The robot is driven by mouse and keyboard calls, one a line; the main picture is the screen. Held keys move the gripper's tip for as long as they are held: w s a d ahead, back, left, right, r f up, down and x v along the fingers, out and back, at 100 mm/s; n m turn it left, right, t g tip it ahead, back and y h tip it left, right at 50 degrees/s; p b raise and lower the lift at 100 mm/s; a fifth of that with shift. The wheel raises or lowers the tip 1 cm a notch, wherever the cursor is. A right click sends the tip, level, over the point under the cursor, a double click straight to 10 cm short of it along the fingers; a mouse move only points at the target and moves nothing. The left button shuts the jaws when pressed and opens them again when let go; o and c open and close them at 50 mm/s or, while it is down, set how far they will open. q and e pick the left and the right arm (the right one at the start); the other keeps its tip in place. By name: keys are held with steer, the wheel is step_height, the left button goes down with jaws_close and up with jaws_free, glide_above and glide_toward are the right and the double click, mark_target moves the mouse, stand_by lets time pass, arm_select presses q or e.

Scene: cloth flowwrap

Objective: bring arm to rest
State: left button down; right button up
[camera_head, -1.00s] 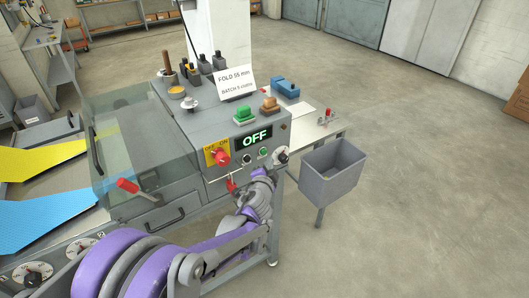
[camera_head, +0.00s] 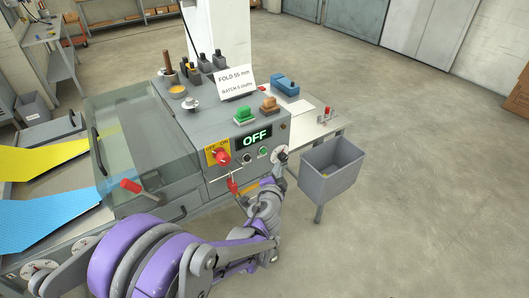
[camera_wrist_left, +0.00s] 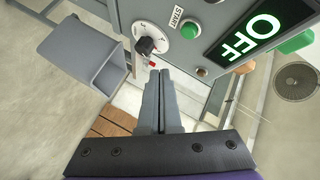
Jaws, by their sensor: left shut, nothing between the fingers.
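My left arm reaches in from the bottom of the head view, and its left gripper (camera_head: 268,184) is in front of the machine's control panel (camera_head: 222,176). In the left wrist view the two grey fingers (camera_wrist_left: 164,74) lie together, shut and empty. Past their tips are a round dial with a black knob (camera_wrist_left: 145,46), a green START button (camera_wrist_left: 189,29) and the lit OFF display (camera_wrist_left: 256,30). The fingers look apart from the panel, though the gap is hard to judge. My right gripper is in neither view.
A grey bin (camera_head: 328,184) stands just right of the gripper. A clear guard (camera_head: 130,140) covers the machine to the left. Open floor (camera_head: 430,190) lies to the right.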

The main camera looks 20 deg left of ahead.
arm_select(q)
steer(key=s+a+r+n+g+y, duration=0.1)
steer(key=s+a+r+n+g, duration=0.1)
steer(key=s+a+n, duration=0.35)
steer(key=s+d+f+n+g+h, duration=0.1)
steer(key=s+d+f+n+g, duration=0.1)
steer(key=s, duration=1.1)
steer(key=s+d+f+n+g+h, duration=0.2)
steer(key=s+g, duration=0.3)
steer(key=s, duration=0.8)
steer(key=shift+d+f, duration=0.15)
steer(key=shift+f, duration=0.3)
